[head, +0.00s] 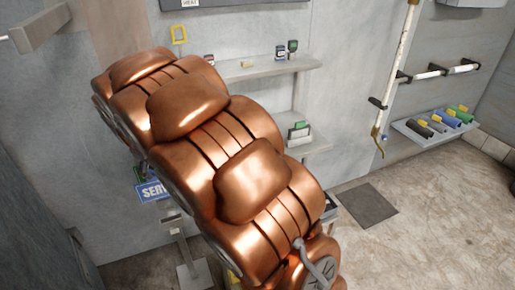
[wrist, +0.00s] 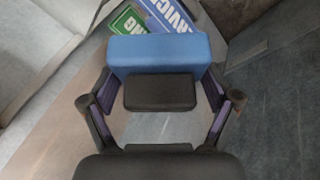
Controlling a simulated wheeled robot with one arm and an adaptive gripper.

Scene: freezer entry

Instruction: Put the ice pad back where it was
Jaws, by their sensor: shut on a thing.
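My gripper (wrist: 160,97) shows in the wrist view, with one finger on each side of a blue block, the ice pad (wrist: 160,50). The fingers are shut on it, near its left and right ends. A dark block (wrist: 160,92) sits between the fingers on the near side of the blue one; I cannot tell if it is part of the pad. In the head view my copper-coloured arm fills the middle and hides the gripper and the pad.
A blue sign (head: 153,191) stands left of my arm; it also shows beyond the pad in the wrist view (wrist: 176,14), beside a green sign (wrist: 127,22). A wall shelf (head: 262,70) holds small items. A wall tray (head: 410,131) at right holds several coloured items. Floor at right is mostly clear.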

